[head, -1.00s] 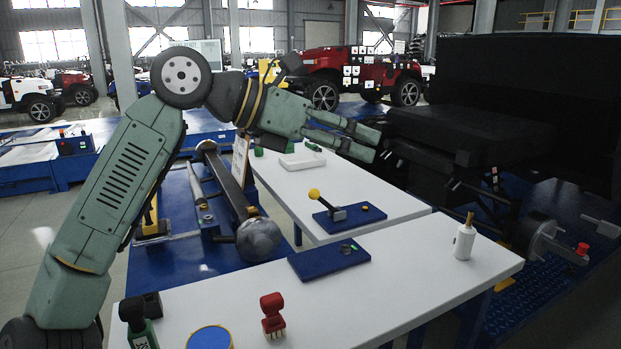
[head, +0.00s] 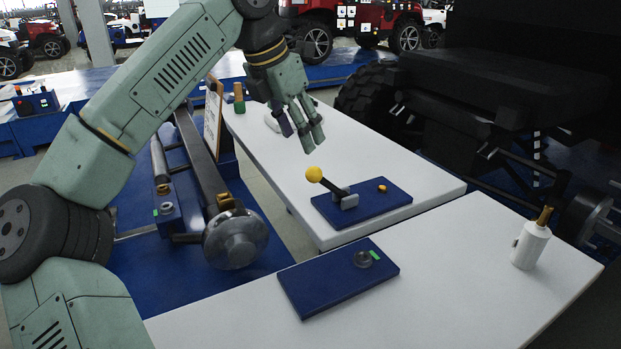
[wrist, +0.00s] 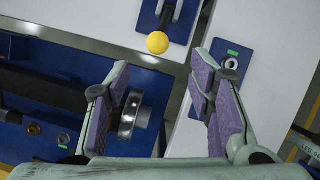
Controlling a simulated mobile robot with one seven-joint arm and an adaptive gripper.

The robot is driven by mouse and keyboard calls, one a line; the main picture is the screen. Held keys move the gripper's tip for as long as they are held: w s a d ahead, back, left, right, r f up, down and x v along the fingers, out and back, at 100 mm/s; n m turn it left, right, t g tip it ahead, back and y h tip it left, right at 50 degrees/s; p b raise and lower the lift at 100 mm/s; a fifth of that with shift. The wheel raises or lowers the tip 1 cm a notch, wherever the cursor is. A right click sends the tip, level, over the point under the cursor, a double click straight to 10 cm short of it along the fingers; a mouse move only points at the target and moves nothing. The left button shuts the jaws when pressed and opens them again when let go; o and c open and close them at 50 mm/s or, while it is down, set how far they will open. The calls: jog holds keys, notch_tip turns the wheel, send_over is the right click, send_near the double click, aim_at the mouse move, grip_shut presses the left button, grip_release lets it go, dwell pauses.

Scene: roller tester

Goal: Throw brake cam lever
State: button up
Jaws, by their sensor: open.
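The brake cam lever (head: 333,187) has a yellow ball knob and a dark arm on a grey pivot block. It sits on a blue plate (head: 375,202) on the far white table, its knob tilted up toward the left. My gripper (head: 308,138) is open and empty, above and behind the knob in the head view, fingers pointing down. In the wrist view the yellow knob (wrist: 158,42) lies ahead of the spread fingers (wrist: 165,82), apart from them. The lever arm (wrist: 168,14) runs to the top edge there.
A second blue plate (head: 340,282) with a grey round part and a green mark lies on the near white table (head: 440,270). A white bottle (head: 530,245) stands at its right. A metal drum (head: 236,240) and rollers are at the left. A dark vehicle fills the right.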

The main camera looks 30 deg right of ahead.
aim_at(312, 169)
jog(key=x, duration=1.2)
jog(key=shift+w+a, duration=0.1)
jog(key=shift+a, duration=0.05)
jog(key=shift+c, duration=0.5)
grip_shut()
